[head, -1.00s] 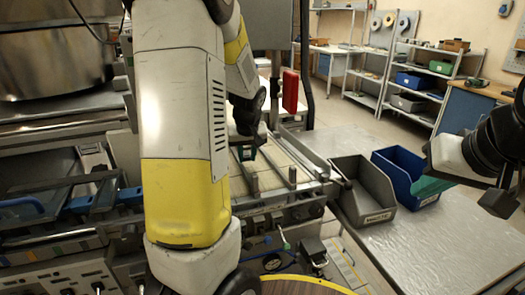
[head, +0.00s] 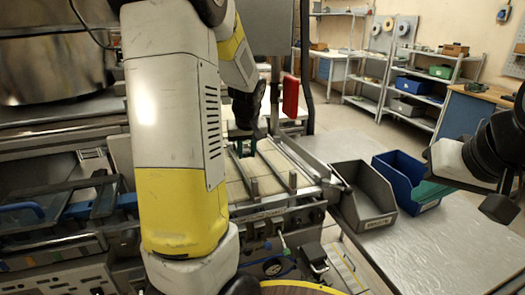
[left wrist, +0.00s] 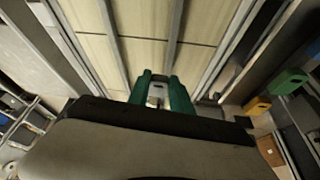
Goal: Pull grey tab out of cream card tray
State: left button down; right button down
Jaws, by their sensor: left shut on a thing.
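The cream card tray (head: 270,172) shows in the head view as a flat cream bed with metal rails, just right of my left arm. My left gripper (head: 244,146) has green fingers and is over the tray's far part. In the left wrist view its fingers (left wrist: 161,92) are shut on the small grey tab (left wrist: 156,93), with the tray's cream bed (left wrist: 145,52) and rails beyond. I cannot tell whether the tab still touches the tray. My right gripper (head: 428,190) shows as a green part by the blue bin; its finger gap is hidden.
A grey bin (head: 364,196) and a blue bin (head: 398,170) stand on the bench (head: 425,245) right of the tray. A red box (head: 291,95) hangs behind the tray. The front right bench is clear.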

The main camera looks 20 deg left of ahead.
pick_arm(q)
jog(key=shift+w+a+r, duration=0.1)
jog(key=shift+r, duration=0.85)
